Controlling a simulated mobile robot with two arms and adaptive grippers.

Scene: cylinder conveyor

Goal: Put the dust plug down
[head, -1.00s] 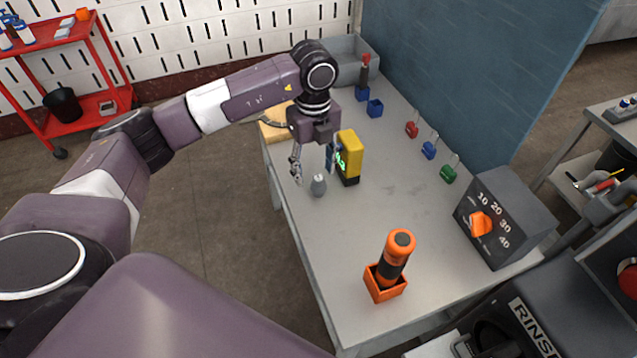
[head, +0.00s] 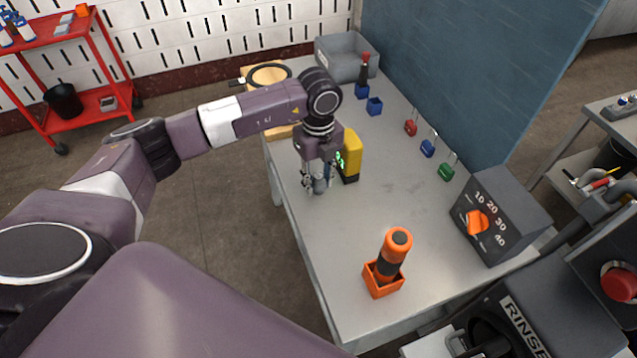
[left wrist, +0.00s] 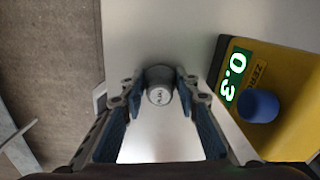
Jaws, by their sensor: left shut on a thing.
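The dust plug is a small grey rounded piece (head: 320,187) near the left edge of the grey table (head: 345,240). My left gripper (head: 318,182) points down and is shut on it. The left wrist view shows the plug (left wrist: 159,86) between the two fingertips (left wrist: 160,84), its marked top facing the camera. The plug appears to be at table level; the fingers partly hide it in the head view. My right gripper is not in view.
A yellow meter (head: 351,152) reading 0.3 (left wrist: 236,76) stands close beside the gripper. An orange-handled tool stands in an orange holder (head: 383,284) nearer. The middle is clear.

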